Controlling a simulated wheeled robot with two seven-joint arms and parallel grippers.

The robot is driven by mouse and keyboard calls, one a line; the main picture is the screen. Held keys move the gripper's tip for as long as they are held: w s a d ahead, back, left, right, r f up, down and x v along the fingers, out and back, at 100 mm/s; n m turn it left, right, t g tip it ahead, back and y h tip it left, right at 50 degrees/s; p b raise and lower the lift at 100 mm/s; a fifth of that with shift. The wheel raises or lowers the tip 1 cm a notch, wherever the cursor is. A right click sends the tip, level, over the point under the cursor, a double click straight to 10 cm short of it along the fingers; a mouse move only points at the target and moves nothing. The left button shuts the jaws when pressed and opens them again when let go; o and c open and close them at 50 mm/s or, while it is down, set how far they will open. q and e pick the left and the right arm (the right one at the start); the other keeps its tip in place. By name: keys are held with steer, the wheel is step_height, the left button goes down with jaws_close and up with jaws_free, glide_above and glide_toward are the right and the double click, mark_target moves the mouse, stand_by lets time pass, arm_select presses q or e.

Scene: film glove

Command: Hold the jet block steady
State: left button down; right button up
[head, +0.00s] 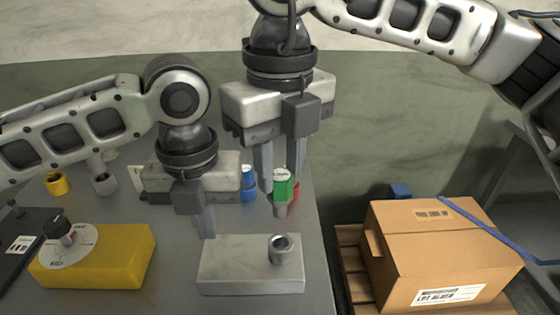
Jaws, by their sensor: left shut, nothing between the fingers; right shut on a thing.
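The jet block is likely the pale grey block (225,277) at the table's front, with a short grey cylindrical socket (281,250) standing up at its right part. My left gripper (205,232) is shut and empty, pointing down with its fingertips at the block's back left edge; I cannot tell whether they touch. My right gripper (274,182) is shut on a green jet (284,186) with a grey lower end. It holds the jet upright, above and behind the socket in the picture.
Blue (249,190) and red (295,192) pieces stand behind the jet. A yellow piece (56,183) is at back left. A cardboard box (435,255) sits on a pallet right of the table.

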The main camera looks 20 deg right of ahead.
mark_target(213, 257)
arm_select(q)
steer(key=shift+r, duration=0.1)
step_height(213, 257, up, 3)
steer(key=shift+f, duration=0.1)
stand_by(0.5)
steer(key=shift+f, duration=0.1)
steer(key=shift+f, duration=3.95)
steer(key=shift+s+f, duration=0.1)
